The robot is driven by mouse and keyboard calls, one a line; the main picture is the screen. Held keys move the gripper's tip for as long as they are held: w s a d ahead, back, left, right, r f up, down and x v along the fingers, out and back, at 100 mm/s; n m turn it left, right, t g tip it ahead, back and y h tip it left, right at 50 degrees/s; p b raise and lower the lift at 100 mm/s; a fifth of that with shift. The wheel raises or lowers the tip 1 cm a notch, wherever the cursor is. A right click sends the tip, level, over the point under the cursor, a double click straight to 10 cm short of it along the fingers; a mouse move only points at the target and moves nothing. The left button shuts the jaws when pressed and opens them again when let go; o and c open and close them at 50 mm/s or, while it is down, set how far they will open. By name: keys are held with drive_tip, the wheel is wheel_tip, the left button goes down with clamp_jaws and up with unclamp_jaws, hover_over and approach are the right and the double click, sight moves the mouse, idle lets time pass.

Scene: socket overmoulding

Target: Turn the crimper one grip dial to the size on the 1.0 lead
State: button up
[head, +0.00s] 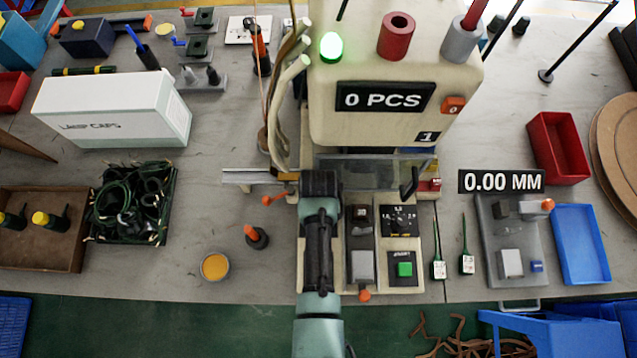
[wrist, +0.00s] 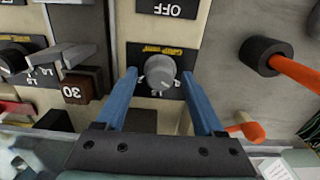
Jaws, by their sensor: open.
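A round grey dial (wrist: 160,73) sits on a black panel with a yellow label strip and small figures in the wrist view. My gripper (wrist: 159,77) is open, with one blue finger on each side of it. I cannot tell whether the fingers touch it, or read its setting. In the head view my arm hides this dial on crimper one (head: 331,117), which is marked 1. Two leads with green cables and white tags, a left one (head: 438,268) and a right one (head: 467,263), lie on the table right of the crimper; their tag print is too small to read.
Another black dial panel (head: 400,219) and a block marked 30 (wrist: 75,92) stand beside the dial. An OFF panel (wrist: 167,8) is just above it in the wrist view.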

wheel_tip(320, 180, up, 13)
idle(0.4)
idle(0.5)
